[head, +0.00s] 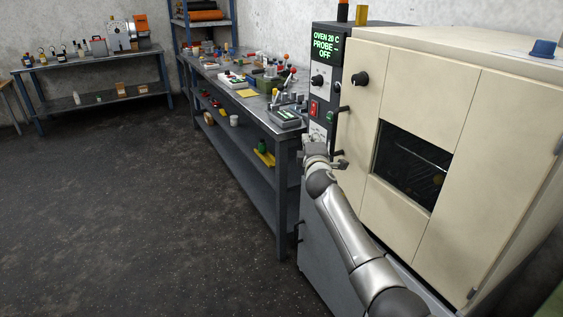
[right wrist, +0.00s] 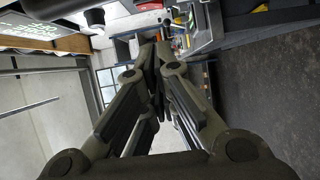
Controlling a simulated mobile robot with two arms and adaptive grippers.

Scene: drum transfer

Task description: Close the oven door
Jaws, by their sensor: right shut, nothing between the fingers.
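The oven (head: 325,60) stands at the right in the head view, with a green-lit display reading "OVEN 28 C" and "PROBE OFF". Its cream door (head: 480,130) has a dark window (head: 410,165), with hinges along the right edge. The door looks shut or almost shut; I cannot tell whether a narrow gap remains at its left edge. My right gripper (head: 338,162) is by the door's left edge, below the control knobs. In the right wrist view the fingers (right wrist: 153,62) are together and empty. Contact with the door cannot be told. My left gripper is not in view.
A long workbench (head: 228,140) with tools and small parts runs left of the oven. Another bench (head: 92,62) stands at the back left, and a blue shelf rack (head: 178,40) at the back. The dark floor at the left is clear.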

